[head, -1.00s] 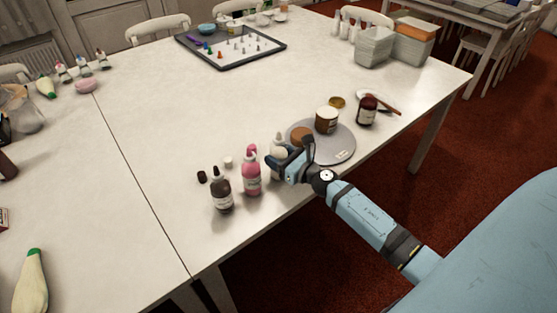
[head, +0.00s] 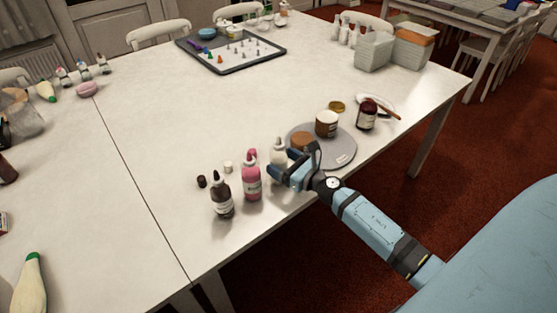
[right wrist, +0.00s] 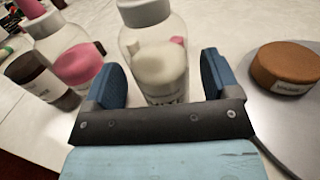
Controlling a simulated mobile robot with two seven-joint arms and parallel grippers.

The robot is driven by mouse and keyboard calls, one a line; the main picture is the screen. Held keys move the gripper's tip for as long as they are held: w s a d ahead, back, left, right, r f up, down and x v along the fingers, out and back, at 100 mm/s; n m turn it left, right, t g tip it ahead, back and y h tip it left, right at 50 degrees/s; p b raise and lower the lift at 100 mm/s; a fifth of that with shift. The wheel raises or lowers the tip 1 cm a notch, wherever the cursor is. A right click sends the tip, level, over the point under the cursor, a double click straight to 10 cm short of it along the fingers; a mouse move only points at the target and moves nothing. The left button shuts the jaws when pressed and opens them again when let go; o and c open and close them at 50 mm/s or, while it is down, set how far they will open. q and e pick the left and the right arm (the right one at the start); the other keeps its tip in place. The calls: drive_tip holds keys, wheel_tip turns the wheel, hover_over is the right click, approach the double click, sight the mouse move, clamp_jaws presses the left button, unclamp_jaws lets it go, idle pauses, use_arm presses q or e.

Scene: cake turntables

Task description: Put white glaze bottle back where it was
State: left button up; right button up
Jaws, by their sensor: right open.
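The white glaze bottle (head: 279,151) stands upright on the white table, just left of the grey turntable (head: 342,154). In the right wrist view the bottle (right wrist: 155,55) is clear with pale contents and stands between the fingers. My right gripper (head: 294,168) is open around its near side, with a finger on each side (right wrist: 160,82). The pink glaze bottle (head: 251,178) and the dark brown glaze bottle (head: 221,197) stand to its left. A brown cake (head: 301,141) sits on the turntable; it also shows in the right wrist view (right wrist: 285,66). My left gripper is out of view.
Small caps (head: 228,167) lie behind the bottles. A tray with small pieces (head: 232,66) is at the back. The table's middle is clear.

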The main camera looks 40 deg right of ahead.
drive_tip(key=b+v, duration=0.1)
drive_tip(key=v, duration=0.8)
drive_tip(key=shift+s, duration=0.6)
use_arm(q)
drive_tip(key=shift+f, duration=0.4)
use_arm(e)
drive_tip(key=s+a+f+n+g, duration=0.2)
drive_tip(key=s+a+n, duration=0.3)
drive_tip(key=n, duration=0.6)
drive_tip(key=s+a+f+n+g+h, duration=0.1)
drive_tip(key=s+a+f+n, duration=0.3)
drive_tip(key=a+n, duration=0.5)
drive_tip(key=s+a+f+n+g, duration=0.3)
drive_tip(key=s+a+f+n, duration=0.2)
drive_tip(key=n, duration=1)
drive_tip(key=shift+s+a+g, duration=0.3)
drive_tip(key=shift+a, duration=0.85)
drive_tip(key=shift+r, duration=0.1)
